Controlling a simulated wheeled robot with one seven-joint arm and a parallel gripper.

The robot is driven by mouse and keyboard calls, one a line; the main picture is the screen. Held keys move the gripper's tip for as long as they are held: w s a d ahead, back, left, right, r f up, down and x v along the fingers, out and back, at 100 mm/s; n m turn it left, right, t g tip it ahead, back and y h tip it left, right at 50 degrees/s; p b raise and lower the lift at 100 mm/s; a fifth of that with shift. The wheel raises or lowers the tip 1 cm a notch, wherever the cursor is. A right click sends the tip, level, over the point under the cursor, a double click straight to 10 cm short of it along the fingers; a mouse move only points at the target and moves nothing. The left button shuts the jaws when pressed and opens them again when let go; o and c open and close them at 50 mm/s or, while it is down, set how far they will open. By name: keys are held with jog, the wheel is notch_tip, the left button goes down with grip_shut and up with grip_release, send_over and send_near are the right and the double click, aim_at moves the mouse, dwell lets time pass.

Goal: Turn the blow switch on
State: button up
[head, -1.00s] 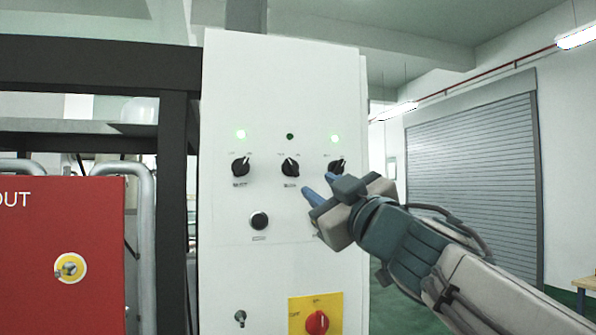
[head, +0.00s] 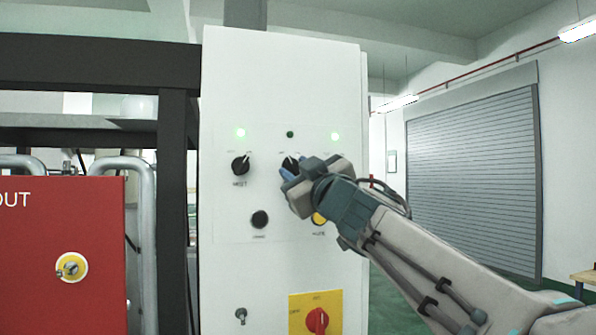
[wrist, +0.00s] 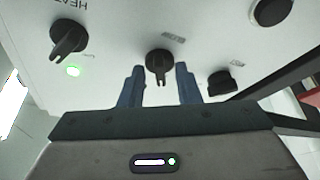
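The white control panel (head: 225,275) has a row of three black rotary knobs. The middle knob (head: 289,161) sits under an unlit lamp (head: 290,134); its label is too blurred to read, so I cannot confirm it is the blow switch. My gripper (head: 287,174) is at this knob. In the wrist view, my gripper (wrist: 158,85) is open, with one blue finger on each side of the middle knob (wrist: 158,64) and visible gaps between. The right knob is hidden behind my gripper in the head view; it shows in the wrist view (wrist: 69,37), labelled HEAT.
The left knob (head: 240,165) and right knob have lit green lamps above, left lamp (head: 241,133) and right lamp (head: 335,136). Below are a black button (head: 260,219), a yellow button (head: 319,219) and a red switch (head: 317,320). A red box (head: 60,225) stands left.

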grip_shut()
